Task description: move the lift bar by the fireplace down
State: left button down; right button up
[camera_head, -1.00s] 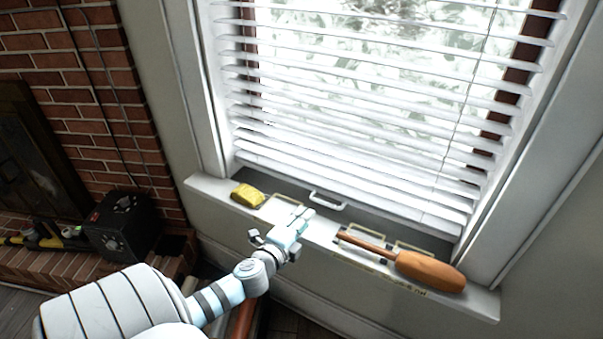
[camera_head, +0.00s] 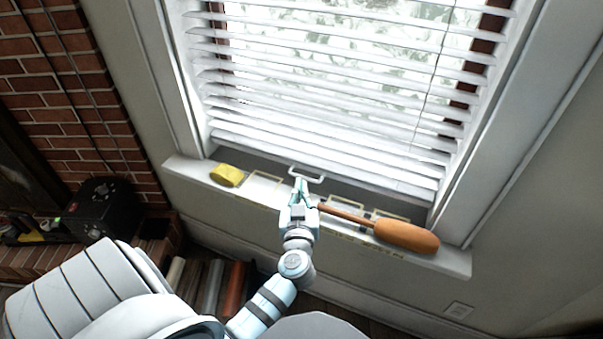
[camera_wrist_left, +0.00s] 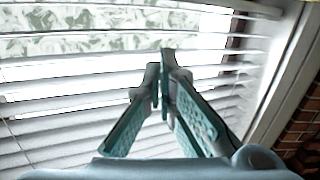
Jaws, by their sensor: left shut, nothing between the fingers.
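The lift bar (camera_head: 313,179) is a small white handle on the lower window frame, just above the sill, in the head view. My left gripper (camera_head: 299,182) is shut and empty, with its fingertips at or right beside the bar's left part. I cannot tell whether they touch it. In the left wrist view the shut fingers (camera_wrist_left: 164,66) stand out against the white blinds, and I cannot make out the bar there. My right gripper is not in view.
On the window sill (camera_head: 455,262) lie a yellow block (camera_head: 227,175) and an orange duster-like tool (camera_head: 405,236), its handle close to my left gripper. White blinds (camera_head: 320,90) cover the window above. A black box (camera_head: 103,208) stands by the brick fireplace at left.

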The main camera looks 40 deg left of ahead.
pick_arm(q)
jog(key=shift+w+a+f+b, duration=0.35)
jog(key=shift+w+a+f, duration=0.5)
jog(key=shift+w, duration=0.5)
jog(key=shift+w+a+f+b, duration=0.3)
jog(key=shift+w+a+f, duration=0.35)
jog(key=shift+w+a, duration=0.55)
jog(key=shift+w+a+f+b, duration=0.35)
jog(key=shift+w+a+f, duration=0.4)
jog(key=shift+w, duration=0.75)
notch_tip(320, 180, down, 5)
jog(key=b, duration=0.6)
jog(key=shift+r, duration=0.1)
